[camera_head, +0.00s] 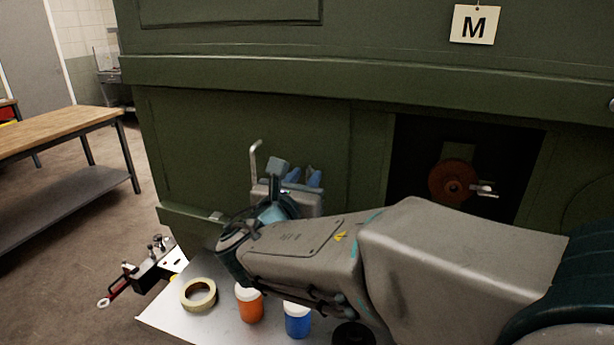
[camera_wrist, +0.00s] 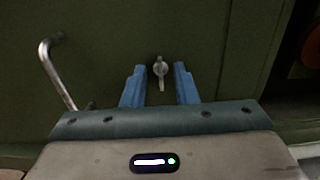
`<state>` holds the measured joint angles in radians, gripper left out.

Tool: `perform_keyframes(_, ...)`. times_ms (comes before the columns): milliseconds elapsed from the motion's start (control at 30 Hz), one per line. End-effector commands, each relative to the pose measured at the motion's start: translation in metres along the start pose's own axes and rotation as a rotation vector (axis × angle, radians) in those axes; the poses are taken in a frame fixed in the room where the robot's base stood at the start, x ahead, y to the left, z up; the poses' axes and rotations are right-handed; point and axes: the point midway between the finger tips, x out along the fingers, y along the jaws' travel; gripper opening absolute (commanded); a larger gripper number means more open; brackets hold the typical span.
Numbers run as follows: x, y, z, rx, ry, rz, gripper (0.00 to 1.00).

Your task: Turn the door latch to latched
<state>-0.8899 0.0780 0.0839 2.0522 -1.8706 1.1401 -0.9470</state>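The door latch (camera_wrist: 160,70) is a small metal turn piece on the dark green panel in the wrist view. Its narrow tab hangs down, close to vertical in that picture. My gripper (camera_wrist: 159,82) has two blue fingers, spread apart on either side of the latch, with a gap on both sides. They do not appear to touch it. In the head view my gripper (camera_head: 304,178) is in front of the green door, and its body hides the latch there. A bent metal door handle (camera_wrist: 57,74) is to the left of the fingers; it also shows in the head view (camera_head: 254,162).
A dark opening with a rust-coloured round part (camera_head: 453,183) lies right of the gripper. Below my arm, a light work surface (camera_head: 214,319) holds a tape roll (camera_head: 199,295), an orange jar (camera_head: 249,305) and a blue jar (camera_head: 298,320). A wooden bench (camera_head: 60,130) stands left.

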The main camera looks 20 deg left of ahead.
Motion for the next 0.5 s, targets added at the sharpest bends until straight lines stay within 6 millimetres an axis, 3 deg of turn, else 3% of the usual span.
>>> perform_keyframes(233, 0.0013, -0.0001, -0.0003, 0.000, 0.000, 0.000, 0.26)
perform_keyframes(267, 0.0013, -0.0001, -0.0003, 0.000, 0.000, 0.000, 0.24)
perform_keyframes(333, 0.0013, -0.0002, -0.0003, 0.000, 0.000, 0.000, 0.04)
perform_keyframes(367, 0.0012, -0.0002, -0.0003, 0.000, 0.000, 0.000, 0.00)
perform_keyframes(500, 0.0012, -0.0002, -0.0003, 0.000, 0.000, 0.000, 0.00)
